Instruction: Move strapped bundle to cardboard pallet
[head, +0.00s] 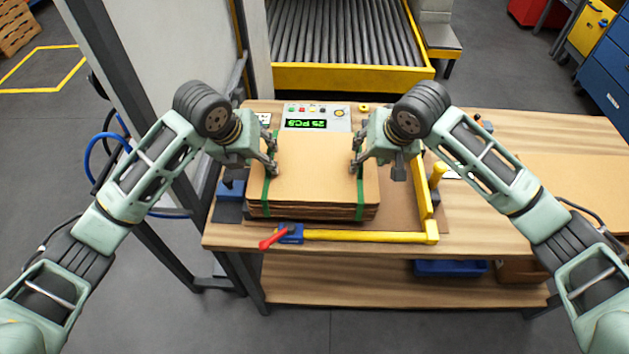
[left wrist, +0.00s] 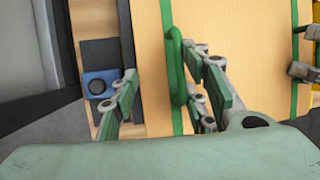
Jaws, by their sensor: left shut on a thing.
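The strapped bundle (head: 315,180) is a stack of tan cardboard blanks with two green straps, lying on the workbench inside a yellow corner stop. My left gripper (head: 272,158) is at its left strap and is shut on the bundle; the left wrist view shows its fingers (left wrist: 165,100) around the bundle's left side, with the strap between them. My right gripper (head: 356,160) is at the right strap; its finger opening is unclear. A flat tan cardboard sheet (head: 575,175) lies on the bench at the right and may be the cardboard pallet.
The yellow stop (head: 370,237) runs along the front and right of the bundle. A red-handled blue clamp (head: 285,235) is at the front left. A control box with green display (head: 310,122) stands behind. A roller conveyor (head: 345,35) is farther back.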

